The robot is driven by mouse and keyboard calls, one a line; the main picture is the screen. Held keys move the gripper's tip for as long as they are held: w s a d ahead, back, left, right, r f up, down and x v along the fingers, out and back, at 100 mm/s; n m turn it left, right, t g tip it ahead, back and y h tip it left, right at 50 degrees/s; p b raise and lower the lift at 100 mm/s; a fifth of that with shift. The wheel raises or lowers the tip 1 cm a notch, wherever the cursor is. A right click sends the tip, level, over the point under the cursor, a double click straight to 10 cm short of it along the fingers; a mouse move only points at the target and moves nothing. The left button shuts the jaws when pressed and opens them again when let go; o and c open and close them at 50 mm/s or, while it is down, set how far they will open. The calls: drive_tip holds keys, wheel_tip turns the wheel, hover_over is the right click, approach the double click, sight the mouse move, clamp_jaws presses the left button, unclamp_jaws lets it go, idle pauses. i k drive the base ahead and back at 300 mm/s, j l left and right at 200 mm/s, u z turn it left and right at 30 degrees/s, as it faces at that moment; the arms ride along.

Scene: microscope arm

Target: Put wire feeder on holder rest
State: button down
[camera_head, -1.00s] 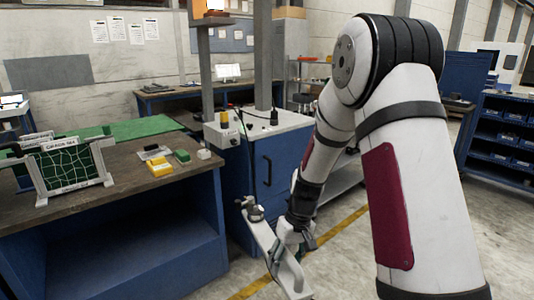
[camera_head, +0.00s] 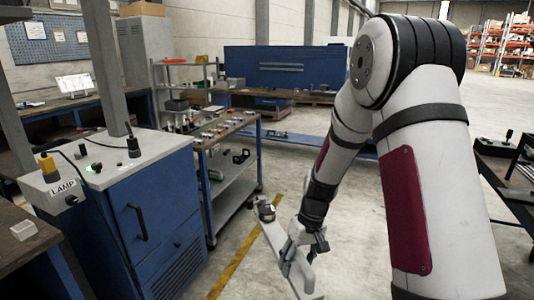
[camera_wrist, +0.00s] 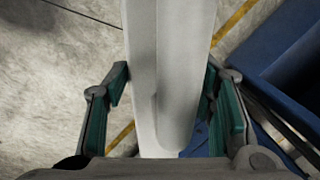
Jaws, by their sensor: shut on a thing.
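My gripper (camera_head: 299,249) is shut on a long pale grey arm-shaped part (camera_head: 274,236), low in the middle of the head view. The part slants, with a dark round piece (camera_head: 265,211) at its far end. In the wrist view the part (camera_wrist: 170,60) runs between the two green-lined fingers of my gripper (camera_wrist: 165,92). It is held in the air above the floor. I cannot tell whether this part is the wire feeder. I cannot make out the holder rest for sure in either view.
A blue cabinet marked LAMP (camera_head: 162,212) stands at the left. Behind it is a shelved cart (camera_head: 226,135) with several small items on top. A bench corner (camera_head: 18,242) is at the far left. Open floor (camera_head: 350,220) with a yellow line (camera_head: 236,262) lies around the part.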

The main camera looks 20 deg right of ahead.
sight(514, 196)
drive_tip(key=i+l+z, duration=0.15)
drive_tip(key=i+z, duration=0.45)
drive_tip(key=z, duration=0.15)
drive_tip(key=i+z, duration=0.35)
drive_tip(key=i+u, duration=0.1)
drive_tip(key=i, duration=0.45)
drive_tip(key=i+l+u, duration=0.1)
drive_tip(key=i, duration=0.45)
drive_tip(key=i+u, duration=0.2)
drive_tip(key=i, duration=0.9)
drive_tip(key=i+z, duration=0.1)
drive_tip(key=z, duration=1)
drive_tip(key=j+z, duration=0.1)
drive_tip(key=z, duration=0.35)
drive_tip(key=j+z, duration=0.15)
drive_tip(key=z, duration=0.3)
drive_tip(key=l, duration=0.2)
drive_tip(key=i, duration=0.05)
